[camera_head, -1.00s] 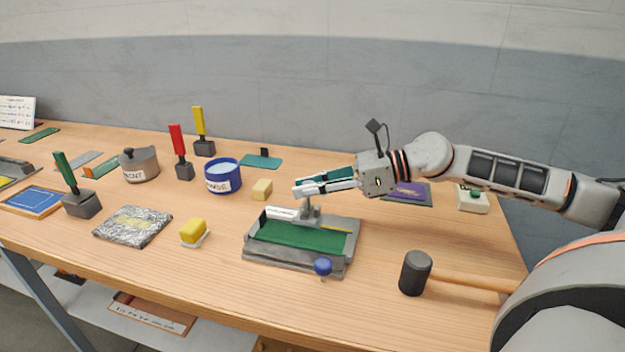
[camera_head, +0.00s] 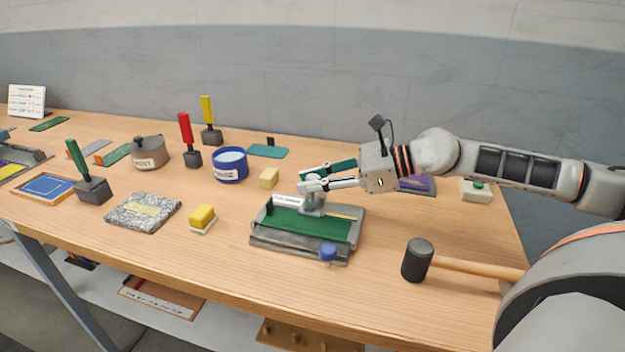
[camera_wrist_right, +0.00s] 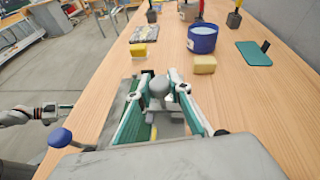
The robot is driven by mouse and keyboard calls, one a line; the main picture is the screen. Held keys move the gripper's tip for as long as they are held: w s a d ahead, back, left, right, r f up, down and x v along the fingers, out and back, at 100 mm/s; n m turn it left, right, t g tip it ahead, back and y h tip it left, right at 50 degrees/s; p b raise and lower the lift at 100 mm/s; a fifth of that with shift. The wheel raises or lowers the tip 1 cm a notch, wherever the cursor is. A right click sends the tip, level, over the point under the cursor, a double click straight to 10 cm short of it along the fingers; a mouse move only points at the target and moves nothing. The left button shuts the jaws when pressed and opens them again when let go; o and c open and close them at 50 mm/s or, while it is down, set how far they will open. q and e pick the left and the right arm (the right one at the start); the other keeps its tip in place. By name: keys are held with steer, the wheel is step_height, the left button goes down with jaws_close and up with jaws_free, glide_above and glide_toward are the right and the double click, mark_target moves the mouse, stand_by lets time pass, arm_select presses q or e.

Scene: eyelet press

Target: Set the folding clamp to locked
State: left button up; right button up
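The folding clamp (camera_head: 270,242) is a low grey base with a green bed and a white label strip. A grey post (camera_head: 313,205) rises from its back part; its rounded top (camera_wrist_right: 158,86) shows in the right wrist view. A blue ball knob (camera_head: 328,252) sits at its front right and shows in the right wrist view (camera_wrist_right: 60,137). My right gripper (camera_head: 305,182) reaches in from the right above the clamp. Its fingers are apart, one on each side of the post's top; I cannot tell whether they touch it. My left gripper (camera_wrist_right: 62,108) seems to show small at the right wrist view's left edge.
A black-headed mallet (camera_head: 417,260) lies right of the clamp. A yellow block (camera_head: 203,215) is left of it, a pale block (camera_head: 269,178) and a blue pot (camera_head: 230,170) behind. The table is clear in front of the clamp.

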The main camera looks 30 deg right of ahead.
steer(key=o, duration=0.4)
steer(key=shift+c, duration=0.2)
steer(key=shift+r, duration=5)
